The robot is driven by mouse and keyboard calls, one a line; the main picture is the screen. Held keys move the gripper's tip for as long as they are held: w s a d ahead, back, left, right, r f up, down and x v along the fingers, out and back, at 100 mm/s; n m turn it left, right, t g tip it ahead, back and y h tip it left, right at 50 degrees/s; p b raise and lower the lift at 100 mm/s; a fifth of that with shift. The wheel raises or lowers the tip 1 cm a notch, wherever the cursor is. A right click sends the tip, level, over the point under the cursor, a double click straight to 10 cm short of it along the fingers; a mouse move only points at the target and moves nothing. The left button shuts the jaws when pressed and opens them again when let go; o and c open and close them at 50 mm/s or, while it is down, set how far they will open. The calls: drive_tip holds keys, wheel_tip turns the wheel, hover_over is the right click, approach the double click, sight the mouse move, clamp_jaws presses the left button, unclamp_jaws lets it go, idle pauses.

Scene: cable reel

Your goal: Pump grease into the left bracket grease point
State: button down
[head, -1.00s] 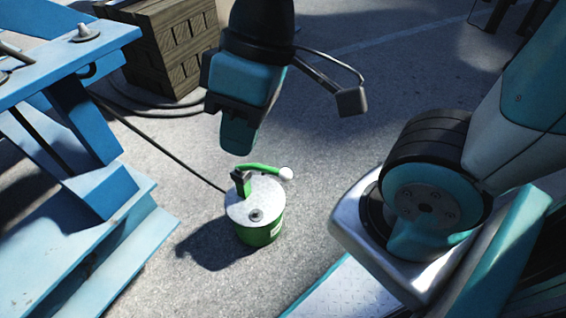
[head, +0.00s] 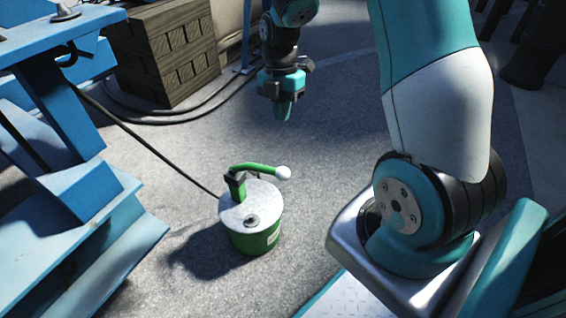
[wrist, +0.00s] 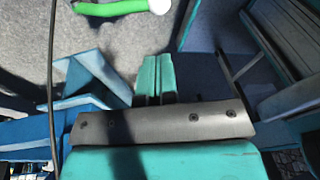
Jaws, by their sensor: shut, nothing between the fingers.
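The grease pump (head: 250,228) is a green bucket with a grey lid, standing on the ground at mid-picture in the head view. Its green lever (head: 256,168) ends in a white knob (head: 283,173) pointing right. The lever (wrist: 112,7) and knob (wrist: 160,5) also show at the top of the wrist view. A black hose (head: 150,148) runs from the pump up and left behind the blue frame. My gripper (head: 284,116) is shut and empty, beyond the pump, apart from the lever. In the wrist view its teal fingers (wrist: 154,70) are together. I cannot make out the left bracket grease point.
A blue steel frame (head: 85,235) fills the left side, with a grey conical fitting (head: 62,14) on its top. A wooden block stack (head: 165,50) stands behind it, with cables on the ground around it. Open ground (head: 330,165) lies right of the pump.

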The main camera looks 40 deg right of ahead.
sight(283, 168)
drive_tip(key=f+b, duration=0.2)
drive_tip(key=f, duration=0.2)
drive_tip(key=s+a+f+b, duration=0.1)
drive_tip(key=f+b, duration=0.1)
drive_tip(key=f, duration=0.3)
drive_tip(key=s+f+b, duration=0.1)
drive_tip(key=f+b, duration=0.1)
drive_tip(key=f, duration=0.2)
drive_tip(key=shift+s+a+f, duration=0.1)
drive_tip(key=shift+a+f, duration=0.2)
drive_tip(key=shift+a, duration=0.05)
drive_tip(key=shift+f, duration=0.1)
